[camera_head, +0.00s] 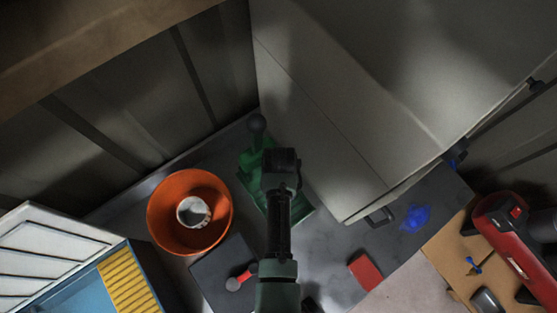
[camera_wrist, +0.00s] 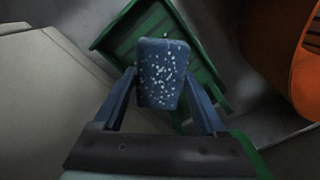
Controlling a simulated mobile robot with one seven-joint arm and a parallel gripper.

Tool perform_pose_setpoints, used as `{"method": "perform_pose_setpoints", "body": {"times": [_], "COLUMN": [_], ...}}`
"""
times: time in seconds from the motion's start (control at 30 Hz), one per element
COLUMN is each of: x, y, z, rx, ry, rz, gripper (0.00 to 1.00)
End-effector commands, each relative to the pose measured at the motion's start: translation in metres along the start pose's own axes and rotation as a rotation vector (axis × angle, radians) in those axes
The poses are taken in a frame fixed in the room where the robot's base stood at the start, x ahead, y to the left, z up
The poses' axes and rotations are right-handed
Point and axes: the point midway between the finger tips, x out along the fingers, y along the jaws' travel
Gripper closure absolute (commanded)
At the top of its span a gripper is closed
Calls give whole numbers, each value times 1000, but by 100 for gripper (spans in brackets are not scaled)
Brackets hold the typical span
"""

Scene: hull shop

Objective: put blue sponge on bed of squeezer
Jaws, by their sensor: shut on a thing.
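The blue sponge (camera_wrist: 162,75), flecked with white, sits between the two fingers of my gripper (camera_wrist: 161,88) in the wrist view, and my gripper is shut on it. The green squeezer (camera_wrist: 120,38) lies behind and below the sponge, with its ribbed bed partly covered by the sponge. I cannot tell whether the sponge touches the bed. In the head view my gripper (camera_head: 282,163) is over the green squeezer (camera_head: 252,172), which has a dark ball-ended handle (camera_head: 256,124). My arm hides part of the squeezer there, and the sponge cannot be made out.
An orange bowl (camera_head: 160,231) holding a pale round thing stands left of the squeezer. A large grey box (camera_head: 345,120) rises close on the right. A red block (camera_head: 365,271) and a blue patch (camera_head: 416,217) lie farther right on the grey worktop (camera_head: 335,262).

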Motion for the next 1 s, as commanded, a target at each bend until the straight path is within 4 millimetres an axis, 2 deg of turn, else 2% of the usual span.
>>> {"method": "perform_pose_setpoints", "body": {"times": [0.03, 0.27, 0.53, 0.97, 1.0], "x": [8, 16, 47, 50, 49], "y": [0, 0, 0, 0, 0], "z": [0, 0, 0, 0, 0], "rx": [0, -1, -1, 0, 0], "ry": [1, 1, 1, 1, 1], "rz": [0, -1, -1, -1, -1], "gripper": [71, 71, 71, 71, 23]}}
